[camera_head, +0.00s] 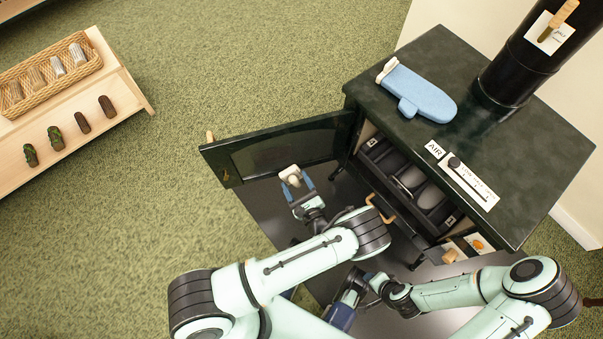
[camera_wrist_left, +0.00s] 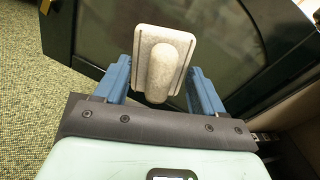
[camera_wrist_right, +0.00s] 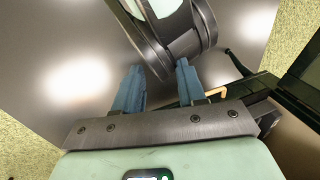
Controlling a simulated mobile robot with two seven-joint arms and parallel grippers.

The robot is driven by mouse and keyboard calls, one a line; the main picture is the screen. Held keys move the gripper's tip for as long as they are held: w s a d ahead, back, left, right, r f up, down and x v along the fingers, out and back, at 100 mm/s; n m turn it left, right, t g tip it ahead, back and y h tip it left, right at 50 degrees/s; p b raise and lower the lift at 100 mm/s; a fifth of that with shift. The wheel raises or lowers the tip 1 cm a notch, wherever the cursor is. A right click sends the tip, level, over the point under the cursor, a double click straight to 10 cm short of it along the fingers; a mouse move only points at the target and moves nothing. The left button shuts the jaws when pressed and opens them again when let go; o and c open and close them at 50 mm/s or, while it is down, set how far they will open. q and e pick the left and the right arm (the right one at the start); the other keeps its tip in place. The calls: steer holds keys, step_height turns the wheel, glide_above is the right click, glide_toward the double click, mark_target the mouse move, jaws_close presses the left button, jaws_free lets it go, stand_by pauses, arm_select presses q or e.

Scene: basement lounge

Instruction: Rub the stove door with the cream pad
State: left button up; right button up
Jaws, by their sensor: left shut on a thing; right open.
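The stove door (camera_head: 275,151) stands swung open to the left of the dark green stove (camera_head: 520,160); its glass pane also fills the back of the left wrist view (camera_wrist_left: 205,40). My left gripper (camera_head: 299,187) is shut on the cream pad (camera_head: 292,176). In the left wrist view the pad (camera_wrist_left: 163,60) shows a raised grip between the blue fingers, and its flat plate faces the door glass. I cannot tell whether it touches the glass. My right gripper (camera_wrist_right: 160,88) is open and empty, low over the grey floor plate, with part of my own arm beyond it.
A blue oven mitt (camera_head: 418,94) lies on the stove top beside the black flue pipe (camera_head: 515,60). The stove's open front shows dark compartments and a drawer handle (camera_head: 380,208). A wooden bench with a wicker basket (camera_head: 50,72) stands at the left. Green carpet between is clear.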

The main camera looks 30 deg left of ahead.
mark_target(302, 176)
arm_select(q)
steer(key=shift+w+d+f+m+t+h+b, duration=0.15)
steer(key=shift+w+d+m+t+h, duration=0.2)
steer(key=shift+w+t, duration=0.25)
steer(key=shift+w+d+f+m+t+h+b, duration=0.2)
steer(key=shift+w+m+t, duration=0.25)
steer(key=shift+t, duration=0.15)
steer(key=shift+w+a+r, duration=0.2)
steer(key=shift+w+a, duration=0.35)
steer(key=shift+w, duration=0.15)
steer(key=shift+b+x, duration=0.45)
steer(key=shift+x, duration=1.55)
arm_select(e)
steer(key=shift+w+d+f+t, duration=0.15)
steer(key=shift+w+f+t, duration=0.05)
steer(key=shift+w+f, duration=0.5)
steer(key=shift+w+d+f+t, duration=0.1)
steer(key=shift+w+f+t, duration=0.1)
steer(key=shift+w+f, duration=0.45)
steer(key=shift+w+r, duration=0.15)
steer(key=shift+r, duration=0.05)
arm_select(q)
steer(key=shift+x, duration=1)
arm_select(e)
steer(key=shift+f, duration=0.15)
